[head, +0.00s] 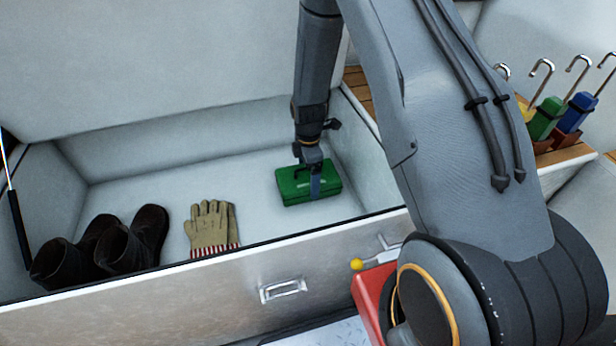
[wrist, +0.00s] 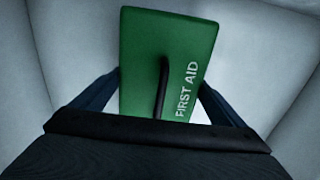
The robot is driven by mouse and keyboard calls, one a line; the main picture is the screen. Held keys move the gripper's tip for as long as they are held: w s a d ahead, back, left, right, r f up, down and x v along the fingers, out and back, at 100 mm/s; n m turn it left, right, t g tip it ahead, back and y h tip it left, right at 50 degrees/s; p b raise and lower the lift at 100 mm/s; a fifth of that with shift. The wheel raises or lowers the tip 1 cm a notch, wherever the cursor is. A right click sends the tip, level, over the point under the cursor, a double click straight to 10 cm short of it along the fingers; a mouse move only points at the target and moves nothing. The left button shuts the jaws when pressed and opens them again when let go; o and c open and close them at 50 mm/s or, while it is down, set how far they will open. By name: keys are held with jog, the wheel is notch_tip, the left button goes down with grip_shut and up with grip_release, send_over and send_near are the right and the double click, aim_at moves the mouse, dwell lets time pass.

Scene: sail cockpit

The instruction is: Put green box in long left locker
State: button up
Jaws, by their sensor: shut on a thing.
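The green box (head: 327,189), marked FIRST AID, is inside the open long locker (head: 250,262), toward its right end. It looks low, near the white floor, but I cannot tell whether it touches it. My gripper (head: 314,180) comes down from above and is shut on the box. In the wrist view the green box (wrist: 160,60) sits between my two fingers, with its dark handle facing up at me. The lower part of the box is hidden there by my wrist.
Dark boots (head: 120,243) and tan gloves (head: 211,226) with striped cuffs lie in the locker, left of the box. Locker floor between gloves and box is clear. Handled green (head: 544,118) and blue (head: 577,112) items stand at the right. A red object (head: 372,292) is outside the front wall.

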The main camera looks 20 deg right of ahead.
dwell(0.3)
jog(key=o, duration=1.3)
jog(key=shift+f, duration=0.1)
jog(key=shift+c, duration=0.2)
